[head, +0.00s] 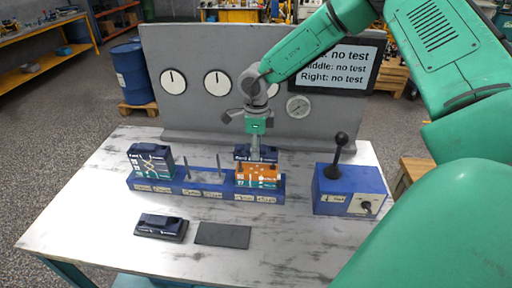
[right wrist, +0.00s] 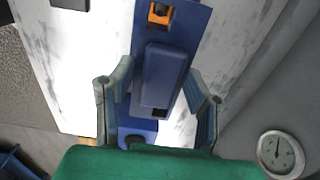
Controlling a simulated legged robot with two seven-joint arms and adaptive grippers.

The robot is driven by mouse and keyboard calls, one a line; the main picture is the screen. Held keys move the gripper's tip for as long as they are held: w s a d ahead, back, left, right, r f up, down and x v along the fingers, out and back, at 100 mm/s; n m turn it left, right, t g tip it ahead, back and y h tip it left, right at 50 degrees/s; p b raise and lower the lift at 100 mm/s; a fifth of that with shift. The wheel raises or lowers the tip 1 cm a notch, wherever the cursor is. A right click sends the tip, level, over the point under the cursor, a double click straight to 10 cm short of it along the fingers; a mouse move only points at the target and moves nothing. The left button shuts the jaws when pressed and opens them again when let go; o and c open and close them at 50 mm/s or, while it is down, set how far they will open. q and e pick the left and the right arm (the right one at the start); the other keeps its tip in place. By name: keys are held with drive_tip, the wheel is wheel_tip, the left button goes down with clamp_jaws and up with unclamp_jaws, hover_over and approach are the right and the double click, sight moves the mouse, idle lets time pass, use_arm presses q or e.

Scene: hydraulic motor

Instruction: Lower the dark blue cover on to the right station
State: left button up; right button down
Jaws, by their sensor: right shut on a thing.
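The dark blue cover (head: 243,152) is at the right station, above an orange block (head: 258,176). Whether it touches the block I cannot tell. My right gripper (head: 255,150) comes down from above and is shut on this cover. In the right wrist view the cover (right wrist: 165,75) lies between the two fingers of the gripper (right wrist: 158,100). The right station is the right end of the blue base (head: 212,193). My left gripper is not in view.
A dark blue unit (head: 150,160) stands on the left station; the middle station has bare upright pins (head: 204,172). Another dark cover (head: 161,227) lies in front, beside an empty dark mat (head: 222,235). A blue lever box (head: 348,190) stands right; a gauge panel (head: 190,125) rises behind.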

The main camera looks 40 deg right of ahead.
sight(257, 169)
drive_tip(key=shift+d+f+b, duration=0.2)
drive_tip(key=shift+f+b, duration=0.45)
drive_tip(key=shift+f, duration=1.35)
drive_tip(key=shift+a+f, duration=0.1)
drive_tip(key=shift+f, duration=0.05)
drive_tip(key=shift+f+b, duration=0.45)
drive_tip(key=shift+f, duration=0.05)
drive_tip(key=c, duration=0.8)
unclamp_jaws()
drive_tip(key=shift+o, duration=0.2)
